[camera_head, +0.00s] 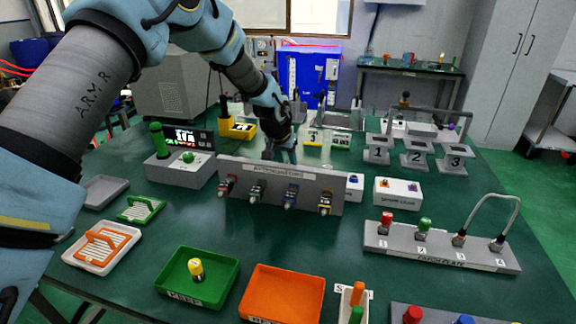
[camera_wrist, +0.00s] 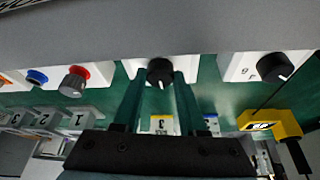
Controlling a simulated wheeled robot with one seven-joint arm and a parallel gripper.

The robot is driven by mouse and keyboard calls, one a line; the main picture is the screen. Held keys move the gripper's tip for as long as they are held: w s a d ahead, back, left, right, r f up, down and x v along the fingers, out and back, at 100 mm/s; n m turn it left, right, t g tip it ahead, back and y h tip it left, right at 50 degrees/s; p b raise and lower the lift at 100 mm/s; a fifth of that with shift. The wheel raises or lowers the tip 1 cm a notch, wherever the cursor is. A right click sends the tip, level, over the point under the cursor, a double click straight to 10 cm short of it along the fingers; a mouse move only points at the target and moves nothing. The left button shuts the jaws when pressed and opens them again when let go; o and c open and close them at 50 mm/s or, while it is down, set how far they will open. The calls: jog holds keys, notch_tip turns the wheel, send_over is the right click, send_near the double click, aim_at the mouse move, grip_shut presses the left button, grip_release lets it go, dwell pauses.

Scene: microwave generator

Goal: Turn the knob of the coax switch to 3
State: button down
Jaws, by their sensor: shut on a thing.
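A black round knob (camera_wrist: 160,71) sits on a white box (camera_wrist: 188,66) in the wrist view; I take it for the coax switch, though no name label on it is readable. My gripper (camera_wrist: 160,79) has its two fingers on either side of the knob and is shut on it. The knob's pointer and number marks are too small to read. In the head view my gripper (camera_head: 282,153) reaches down behind the grey connector panel (camera_head: 240,171), which hides the knob and its box.
A second black knob (camera_wrist: 275,67) on another white box is to the right in the wrist view. A red-ringed button (camera_wrist: 74,79) is to the left. A yellow-and-black device (camera_wrist: 272,124) stands beyond. In the head view, numbered grey stands (camera_head: 416,158) are right of my gripper.

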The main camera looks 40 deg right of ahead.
jog(key=m, duration=0.2)
jog(key=m+g, duration=0.2)
jog(key=m, duration=0.1)
jog(key=shift+w+m, duration=0.25)
jog(key=shift+m, duration=0.05)
jog(key=m+g+b, duration=0.1)
jog(key=m+g, duration=0.1)
jog(key=m, duration=0.2)
jog(key=shift+w+m, duration=0.1)
jog(key=shift+m, duration=0.3)
jog(key=shift+y, duration=0.3)
jog(key=shift+c, duration=2.3)
grip_release()
jog(key=b+v, duration=0.2)
jog(key=v, duration=0.8)
jog(key=shift+a+r+b, duration=0.15)
jog(key=shift+r+b, duration=0.2)
jog(key=shift+b, duration=0.05)
jog(key=shift+w, duration=0.15)
